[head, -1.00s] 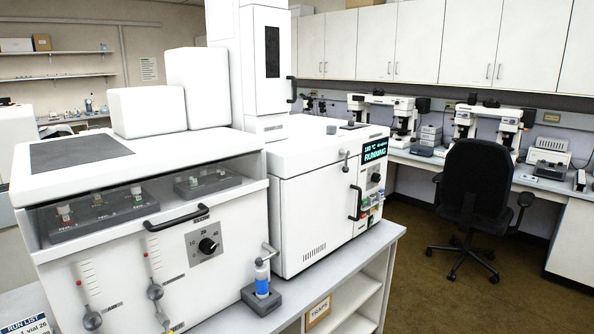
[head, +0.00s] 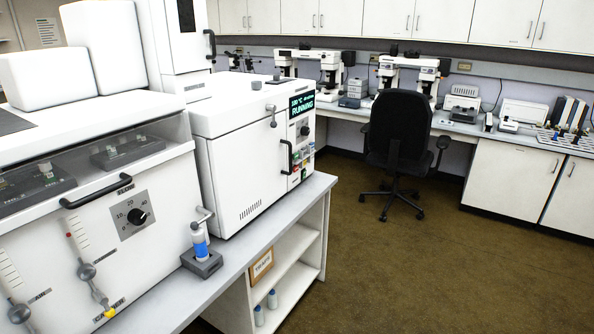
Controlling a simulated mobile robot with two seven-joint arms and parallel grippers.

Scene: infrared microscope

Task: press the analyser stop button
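The analyser (head: 243,180) is a white boxy instrument on the bench at centre left. Its dark display (head: 302,105) reads "180 °C" and "RUNNING" in green. Below the display are a dark knob (head: 305,131) and a column of small coloured buttons (head: 303,160), with red and green among them. They are too small to tell which one is the stop button. A black door handle (head: 287,157) is on the front, left of the buttons. Neither of my grippers shows in the head view.
A second white unit with a flow knob (head: 137,216) stands at left. A blue-labelled bottle (head: 200,242) sits in a grey holder on the bench (head: 262,229). A black office chair (head: 398,135) stands beyond. The brown floor (head: 430,270) right of the bench is clear.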

